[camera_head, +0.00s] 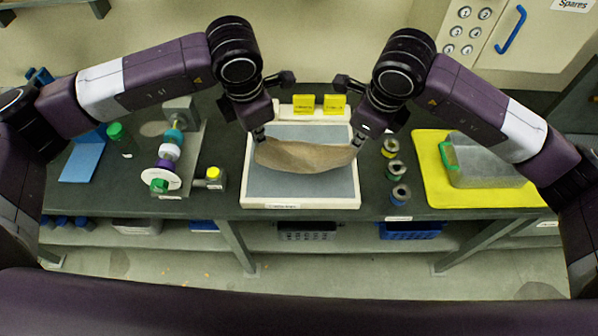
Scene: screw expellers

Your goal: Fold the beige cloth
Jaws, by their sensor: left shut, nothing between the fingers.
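The beige cloth (305,156) is a curved, sagging strip over the grey surface of the white-framed tray (300,202). Its ends rise to the two grippers. My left gripper (258,134) points down at the cloth's upper left corner, with its fingers shut. My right gripper (360,137) points down at the upper right corner and appears shut on the cloth's edge. The fingertips are small, and the exact contact is hard to see. I cannot tell how much of the cloth touches the tray.
Two yellow blocks (333,104) stand behind the tray. Several spools (392,170) line its right side. A clear container (484,160) sits on a yellow mat (432,178) at right. A screw expeller (168,160) and green-capped bottle (121,138) stand at left.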

